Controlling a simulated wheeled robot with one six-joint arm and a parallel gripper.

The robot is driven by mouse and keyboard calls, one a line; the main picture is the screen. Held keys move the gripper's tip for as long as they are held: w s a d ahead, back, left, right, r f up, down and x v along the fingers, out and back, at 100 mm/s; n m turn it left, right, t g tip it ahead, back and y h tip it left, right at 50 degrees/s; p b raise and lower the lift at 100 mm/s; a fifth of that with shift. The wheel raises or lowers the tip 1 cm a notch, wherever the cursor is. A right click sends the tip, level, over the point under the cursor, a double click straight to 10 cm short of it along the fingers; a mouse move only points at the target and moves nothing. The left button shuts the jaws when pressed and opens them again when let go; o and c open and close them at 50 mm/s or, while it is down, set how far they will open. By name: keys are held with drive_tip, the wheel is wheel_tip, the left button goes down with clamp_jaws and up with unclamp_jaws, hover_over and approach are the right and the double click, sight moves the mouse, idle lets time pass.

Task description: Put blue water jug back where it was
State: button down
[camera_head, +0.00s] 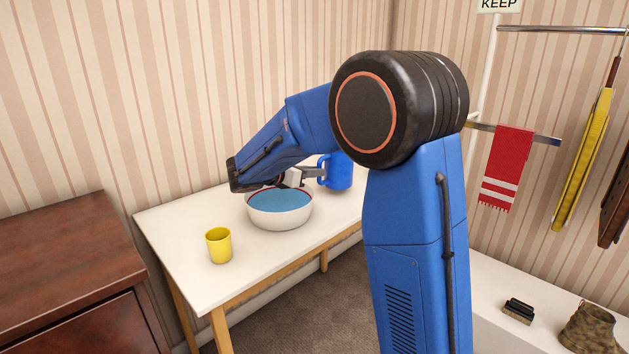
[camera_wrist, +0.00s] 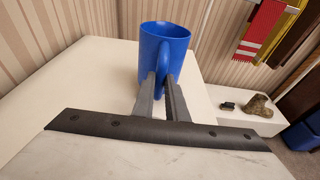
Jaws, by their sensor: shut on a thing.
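The blue water jug (camera_head: 339,172) is at the right end of the white table (camera_head: 190,277) in the head view, partly hidden by my arm. In the wrist view the jug (camera_wrist: 164,50) is upright, with its handle facing me. My gripper (camera_wrist: 163,80) is shut on the jug's handle. In the head view my gripper (camera_head: 312,172) reaches the jug from the left, above the bowl's far side. I cannot tell whether the jug's base touches the table.
A white bowl (camera_head: 280,217) with a blue inside stands left of the jug, under my wrist. A yellow cup (camera_head: 219,245) stands nearer the table's front. A brown dresser (camera_head: 70,240) is at the left. A brush (camera_head: 518,311) and a boot (camera_head: 589,328) sit on a white surface at right.

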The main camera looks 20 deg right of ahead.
drive_tip(key=shift+f, duration=1.45)
drive_tip(key=c, duration=1.8)
unclamp_jaws()
drive_tip(key=shift+o, duration=0.2)
